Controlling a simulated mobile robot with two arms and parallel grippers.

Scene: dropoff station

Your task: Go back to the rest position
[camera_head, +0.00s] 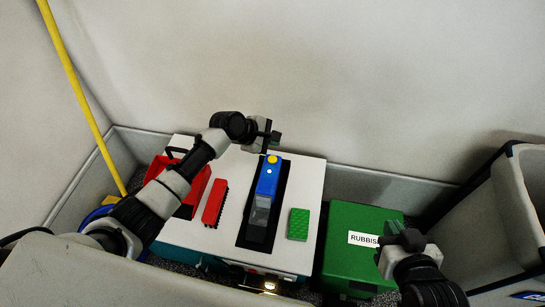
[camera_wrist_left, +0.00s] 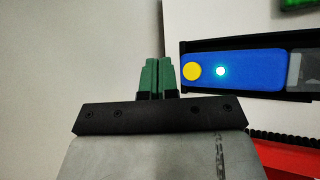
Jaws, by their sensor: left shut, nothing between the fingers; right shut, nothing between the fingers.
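My left gripper (camera_head: 272,138) hangs over the far edge of the white station top, beside the far end of the blue device. In the left wrist view its green fingertips (camera_wrist_left: 158,75) are together with nothing between them. My right gripper (camera_head: 397,237) is at the lower right, in front of the green rubbish box; it is shut and holds nothing visible. The blue device (camera_head: 268,178) with a yellow button lies in a black slot; it also shows in the left wrist view (camera_wrist_left: 240,70), its light lit, apart from the fingers.
The white station top (camera_head: 310,180) carries a red brush (camera_head: 215,203), a red dustpan (camera_head: 197,190) and a green sponge (camera_head: 298,224). A green box labelled rubbish (camera_head: 345,262) stands to the right. A yellow pole (camera_head: 80,95) leans at the left. A grey bin (camera_head: 515,200) is at far right.

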